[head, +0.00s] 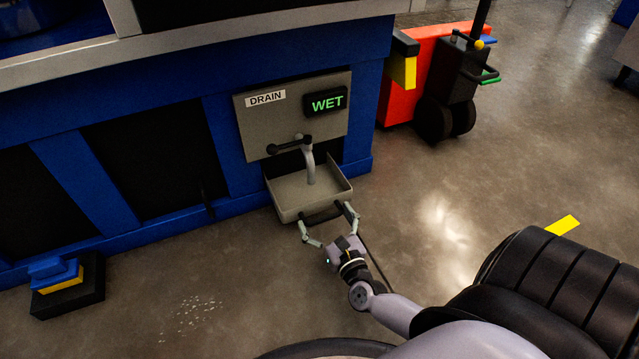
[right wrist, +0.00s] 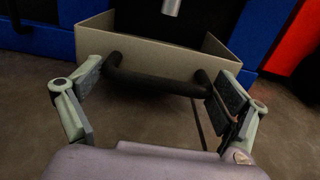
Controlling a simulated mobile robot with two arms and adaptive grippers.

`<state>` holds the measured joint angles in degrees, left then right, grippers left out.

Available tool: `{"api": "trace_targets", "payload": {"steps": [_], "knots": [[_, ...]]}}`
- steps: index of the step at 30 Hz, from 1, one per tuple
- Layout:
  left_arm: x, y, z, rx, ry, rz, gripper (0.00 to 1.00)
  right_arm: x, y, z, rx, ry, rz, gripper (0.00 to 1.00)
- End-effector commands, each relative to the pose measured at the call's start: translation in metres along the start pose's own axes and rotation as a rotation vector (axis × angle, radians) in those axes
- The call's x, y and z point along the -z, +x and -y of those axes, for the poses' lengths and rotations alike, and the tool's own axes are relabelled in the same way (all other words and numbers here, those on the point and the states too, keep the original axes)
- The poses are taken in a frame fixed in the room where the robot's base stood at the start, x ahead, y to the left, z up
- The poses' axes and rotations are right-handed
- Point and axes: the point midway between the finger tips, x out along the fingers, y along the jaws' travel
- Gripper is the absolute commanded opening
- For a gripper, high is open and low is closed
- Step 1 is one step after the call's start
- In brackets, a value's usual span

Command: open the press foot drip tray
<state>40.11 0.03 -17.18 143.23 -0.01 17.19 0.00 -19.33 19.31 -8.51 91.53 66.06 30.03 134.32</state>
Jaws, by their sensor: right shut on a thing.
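The drip tray (head: 287,201) is a shallow beige-grey open box at the foot of the blue press, standing out from the opening under the drain panel. It also shows in the right wrist view (right wrist: 130,47). Its black bar handle (right wrist: 155,83) is on the front wall. My right gripper (head: 325,214) is shut on the handle, with one finger at each end of the bar. A grey spout (head: 309,165) with a black lever hangs over the tray. My left gripper is not in view.
The drain panel (head: 290,123) carries a "DRAIN" label and a green "WET" display (head: 326,102). A red and black cart (head: 455,85) stands to the right. Blue and yellow blocks on a black base (head: 68,290) lie at left.

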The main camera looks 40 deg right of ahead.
Motion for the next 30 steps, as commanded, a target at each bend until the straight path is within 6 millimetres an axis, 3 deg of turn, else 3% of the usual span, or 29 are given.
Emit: {"api": "trace_targets", "payload": {"steps": [7, 8, 10, 20, 30], "knots": [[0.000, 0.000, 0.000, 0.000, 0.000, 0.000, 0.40, 0.000, 0.001, 0.005, 0.007, -0.016, 0.003, 0.42], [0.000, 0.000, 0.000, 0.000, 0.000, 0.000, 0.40, 0.000, 0.001, 0.005, 0.007, -0.016, 0.003, 0.94], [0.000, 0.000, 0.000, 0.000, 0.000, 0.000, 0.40, 0.000, 0.001, 0.005, 0.008, -0.014, 0.003, 0.98], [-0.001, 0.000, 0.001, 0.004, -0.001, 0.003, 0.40, 0.000, -0.005, 0.003, 0.005, -0.007, 0.001, 1.00], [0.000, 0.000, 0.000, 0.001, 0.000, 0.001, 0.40, 0.001, -0.058, 0.004, 0.005, -0.009, -0.001, 1.00]]}}
